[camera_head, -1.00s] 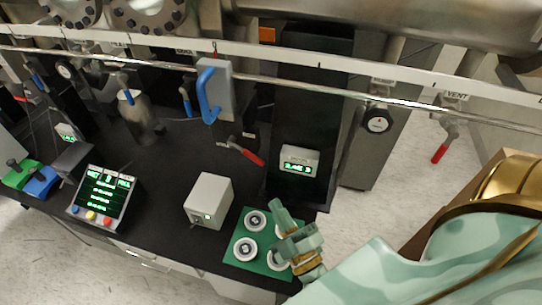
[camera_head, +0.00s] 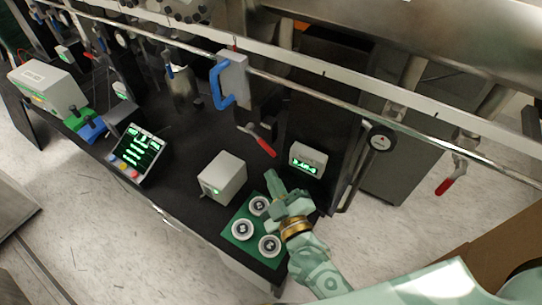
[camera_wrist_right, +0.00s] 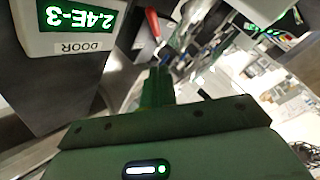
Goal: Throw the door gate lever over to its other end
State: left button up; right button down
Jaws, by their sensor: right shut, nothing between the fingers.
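My right gripper (camera_head: 271,180) is shut and empty, above the far edge of the green mat. Its shut fingers (camera_wrist_right: 158,88) also show in the right wrist view. A red-handled lever (camera_head: 259,140) sticks out over the black bench, beyond the fingertips and apart from them. Its red grip (camera_wrist_right: 153,24) shows past the fingers in the right wrist view. A large blue handle (camera_head: 217,86) is on a grey box (camera_head: 234,74) behind it. No readable label tells which is the door gate lever. My left gripper is out of view.
A display (camera_head: 307,159), labelled DOOR in the right wrist view (camera_wrist_right: 80,22), stands right of the red lever. A grey box (camera_head: 222,178) and a green mat (camera_head: 229,222) with round white-rimmed pieces lie near the gripper. A metal rail (camera_head: 330,97) crosses behind. Another red lever (camera_head: 452,180) hangs right.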

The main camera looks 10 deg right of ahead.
aim_at(263, 145)
jog(key=w, duration=0.4)
jog(key=w+f+b, duration=0.1)
jog(key=w, duration=0.2)
jog(key=shift+d, duration=0.15)
jog(key=shift+w+d+f, duration=0.2)
jog(key=shift+w+d, duration=0.1)
jog(key=shift+w, duration=0.15)
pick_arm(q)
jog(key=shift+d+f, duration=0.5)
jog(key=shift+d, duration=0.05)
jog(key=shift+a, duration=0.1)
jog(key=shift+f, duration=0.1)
